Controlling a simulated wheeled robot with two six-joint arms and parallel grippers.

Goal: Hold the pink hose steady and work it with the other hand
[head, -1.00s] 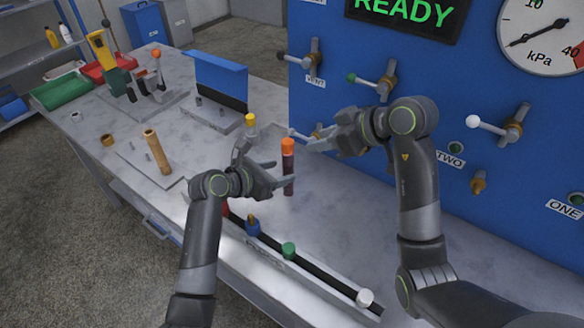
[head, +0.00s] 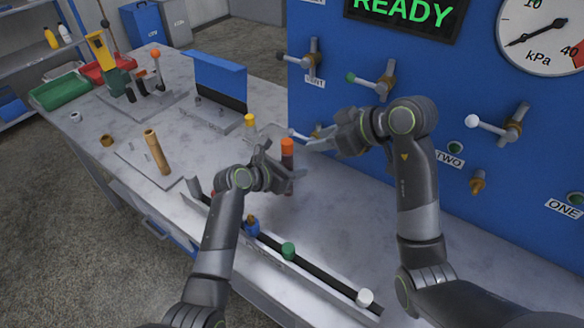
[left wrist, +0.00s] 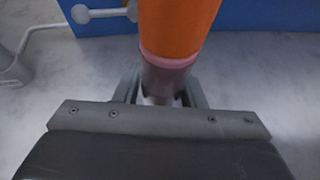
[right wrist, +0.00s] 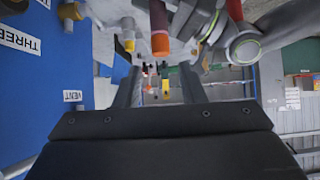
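The hose with the orange end (head: 288,147) stands above the bench. Its body is dark, and a pink band (left wrist: 166,61) shows under the orange end (left wrist: 178,22) in the left wrist view. My left gripper (head: 274,170) is at the hose with its fingers apart. In the left wrist view the hose lies between those fingers (left wrist: 160,92); I cannot tell whether they touch it. My right gripper (head: 318,143) is open and empty, above and to the right of the hose. The orange end also shows in the right wrist view (right wrist: 160,43), beside my left gripper.
A blue panel (head: 400,140) with valve levers and a gauge (head: 543,36) stands behind. A rail (head: 320,277) with blue, green and white fittings runs along the front. A yellow-capped piece (head: 250,121), a tan cylinder (head: 157,151) and a blue rack (head: 220,80) stand left.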

